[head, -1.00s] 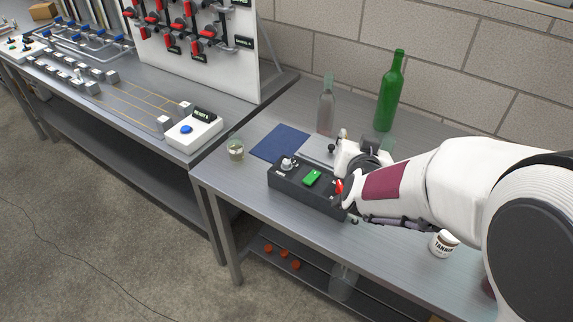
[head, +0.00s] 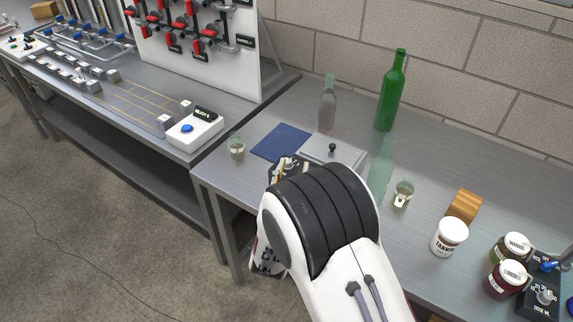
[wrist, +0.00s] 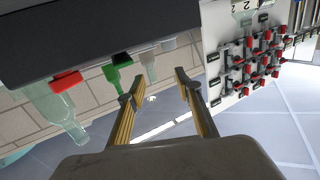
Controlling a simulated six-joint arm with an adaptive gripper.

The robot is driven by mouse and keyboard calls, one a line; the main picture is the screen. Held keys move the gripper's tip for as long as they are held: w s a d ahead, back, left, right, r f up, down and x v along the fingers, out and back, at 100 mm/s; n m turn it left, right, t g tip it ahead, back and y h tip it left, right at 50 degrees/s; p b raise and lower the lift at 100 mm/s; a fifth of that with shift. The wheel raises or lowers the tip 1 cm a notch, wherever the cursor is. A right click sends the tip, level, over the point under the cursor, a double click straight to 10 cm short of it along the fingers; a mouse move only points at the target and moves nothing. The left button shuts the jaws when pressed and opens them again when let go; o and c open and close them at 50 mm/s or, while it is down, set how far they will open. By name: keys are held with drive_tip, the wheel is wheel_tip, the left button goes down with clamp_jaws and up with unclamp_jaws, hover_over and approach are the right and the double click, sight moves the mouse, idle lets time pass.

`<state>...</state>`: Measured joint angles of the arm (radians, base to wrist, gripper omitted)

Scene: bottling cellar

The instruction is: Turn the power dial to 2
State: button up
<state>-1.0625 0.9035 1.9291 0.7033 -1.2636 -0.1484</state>
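The dial's setting is not readable.
A green bottle (head: 389,92) and clear bottle (head: 327,105) stand behind. Another glass (head: 236,147) is left of the blue mat (head: 281,142).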

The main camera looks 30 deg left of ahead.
sight(287, 164)
drive_tip(key=shift+n+t, duration=0.3)
drive_tip(key=shift+t, duration=0.2)
drive_tip(key=s+f, duration=0.1)
drive_tip(key=s+a, duration=0.1)
drive_tip(key=s+f, duration=0.1)
drive_tip(key=shift+a+f, duration=0.25)
drive_tip(key=shift+f, duration=0.1)
drive_tip(key=shift+s+f, duration=0.2)
drive_tip(key=shift+f, duration=0.25)
drive_tip(key=shift+x, duration=3.9)
clamp_jaws()
